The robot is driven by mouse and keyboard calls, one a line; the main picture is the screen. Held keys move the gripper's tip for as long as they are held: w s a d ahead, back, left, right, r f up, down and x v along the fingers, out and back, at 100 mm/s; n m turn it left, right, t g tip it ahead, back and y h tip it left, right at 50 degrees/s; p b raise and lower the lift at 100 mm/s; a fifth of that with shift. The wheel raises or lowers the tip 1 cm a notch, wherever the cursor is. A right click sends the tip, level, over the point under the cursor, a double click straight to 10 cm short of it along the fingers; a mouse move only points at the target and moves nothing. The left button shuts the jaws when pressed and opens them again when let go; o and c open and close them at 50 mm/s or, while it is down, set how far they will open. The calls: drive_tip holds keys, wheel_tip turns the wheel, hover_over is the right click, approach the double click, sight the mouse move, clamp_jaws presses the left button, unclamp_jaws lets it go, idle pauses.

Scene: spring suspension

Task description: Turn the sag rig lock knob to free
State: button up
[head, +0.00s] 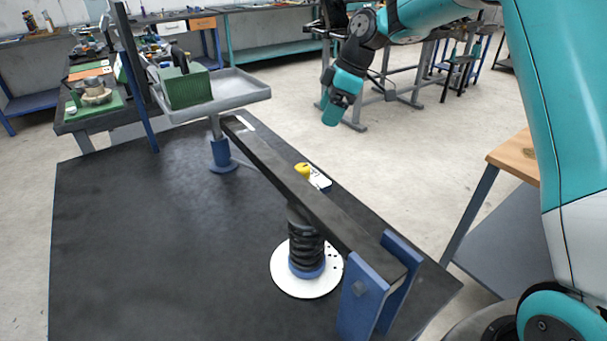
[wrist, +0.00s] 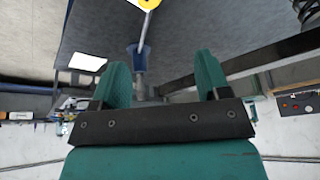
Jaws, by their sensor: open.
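The sag rig stands on a dark table (head: 130,250). Its dark beam (head: 270,165) runs from a blue bracket (head: 362,295) at front right to the back left. A small yellow knob (head: 302,170) shows at the beam's far side, beside a white label plate (head: 319,181); its marks are too small to read. My gripper (head: 331,112) hangs beyond the beam, above and apart from the knob. In the wrist view its two teal fingers (wrist: 162,80) are spread with nothing between them. A yellow part shows at that view's top edge, cut off; I cannot tell whether it is the knob.
A black spring (head: 306,240) stands on a white disc (head: 290,285) under the beam. A grey tray (head: 235,92) on a post holds a green block (head: 184,88). A wooden-topped bench (head: 515,157) stands at right. Open floor lies behind the table.

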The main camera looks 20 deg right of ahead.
drive_tip(key=w+d+f, duration=0.1)
approach(304, 167)
drive_tip(key=p+x, duration=0.1)
drive_tip(key=x, duration=0.9)
drive_tip(key=shift+f, duration=0.15)
drive_tip(key=c, duration=0.9)
